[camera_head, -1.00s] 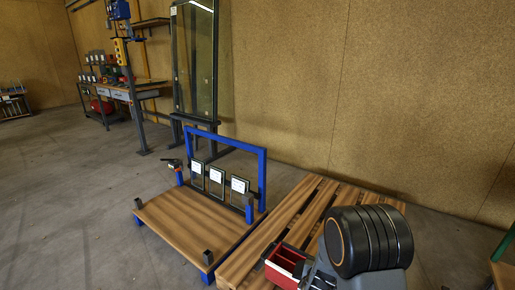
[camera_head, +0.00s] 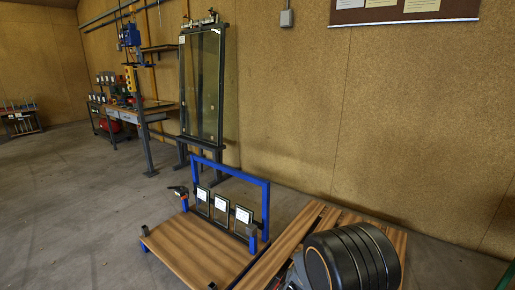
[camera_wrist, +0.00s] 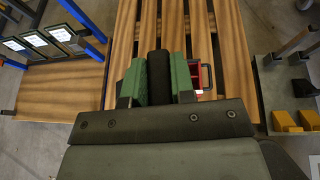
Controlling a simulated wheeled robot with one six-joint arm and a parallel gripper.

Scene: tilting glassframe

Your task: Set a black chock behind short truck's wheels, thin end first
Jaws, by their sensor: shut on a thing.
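In the wrist view my gripper (camera_wrist: 158,88) is shut on a black chock (camera_wrist: 158,65), held between its two green pads. The chock is seen end-on, so its thin end cannot be told. It is over the wooden slats of a pallet. The short truck (camera_head: 178,245), a low wooden deck with a blue end frame (camera_head: 267,195), stands left of the pallet in the head view. Its deck (camera_wrist: 45,92) shows at the left in the wrist view. Its wheels are hidden in both views.
The slatted pallet (camera_head: 290,232) lies close beside the truck. A red bin (camera_wrist: 202,78) is on it, right of my gripper. Yellow blocks (camera_wrist: 284,120) lie on a grey surface at the right. Glass panels (camera_head: 202,85) stand behind. Floor at left is clear.

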